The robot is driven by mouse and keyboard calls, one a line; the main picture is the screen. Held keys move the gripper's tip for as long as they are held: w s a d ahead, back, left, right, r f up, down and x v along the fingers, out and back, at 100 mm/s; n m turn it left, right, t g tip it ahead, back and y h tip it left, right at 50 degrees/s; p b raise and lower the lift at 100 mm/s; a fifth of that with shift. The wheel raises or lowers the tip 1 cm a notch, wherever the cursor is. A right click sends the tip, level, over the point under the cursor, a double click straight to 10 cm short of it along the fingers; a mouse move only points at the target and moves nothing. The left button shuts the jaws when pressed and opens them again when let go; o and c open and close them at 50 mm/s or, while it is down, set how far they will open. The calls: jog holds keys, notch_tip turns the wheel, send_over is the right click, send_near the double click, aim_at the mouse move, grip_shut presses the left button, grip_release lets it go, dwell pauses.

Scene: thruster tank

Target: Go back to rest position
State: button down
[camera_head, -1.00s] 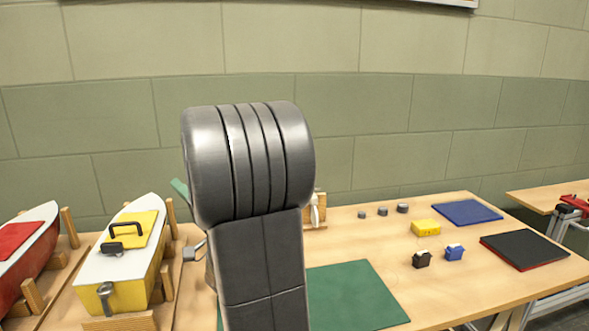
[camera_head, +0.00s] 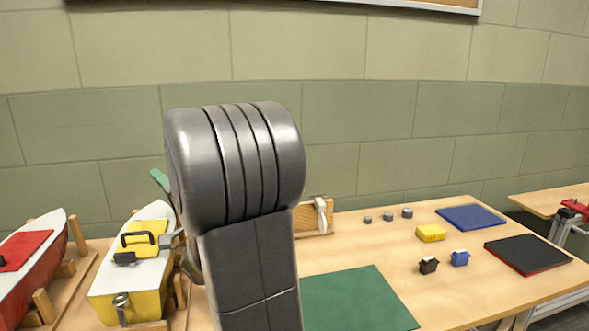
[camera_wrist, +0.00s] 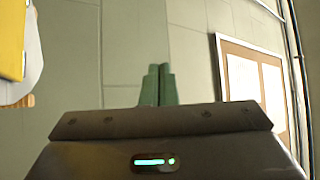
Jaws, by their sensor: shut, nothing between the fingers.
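My gripper (camera_wrist: 158,85) shows in the wrist view with its two green fingers together and nothing between them. In the camera_head view my dark arm stands in the middle and hides most of the gripper; a green fingertip (camera_head: 159,179) pokes out at its left. It is above and behind the yellow and white boat (camera_head: 105,292), apart from the wall as far as I can tell. The boat has a yellow hatch (camera_head: 146,240) with a black handle on its deck.
A red boat (camera_head: 38,272) on a wooden cradle is at far left. Right of my arm lie a green mat (camera_head: 358,300), a wooden block with a white propeller (camera_head: 320,212), a yellow block (camera_head: 431,233), a blue mat (camera_head: 470,217) and a black pad (camera_head: 527,254). A wall runs behind.

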jog(key=shift+w+a+f+m+g+h+p, duration=0.35)
jog(key=shift+w+m+h+p, duration=1)
jog(key=shift+p, duration=2.45)
jog(key=shift+w+a+f+m+g+h+p, duration=0.35)
jog(key=shift+w+m+h+p, duration=1)
jog(key=shift+p, duration=2.5)
jog(key=shift+w+a+f+m+g+h+p, duration=0.35)
jog(key=shift+w+m+h+p, duration=0.4)
jog(key=shift+w+p, duration=2.1)
jog(key=shift+s+p, duration=0.95)
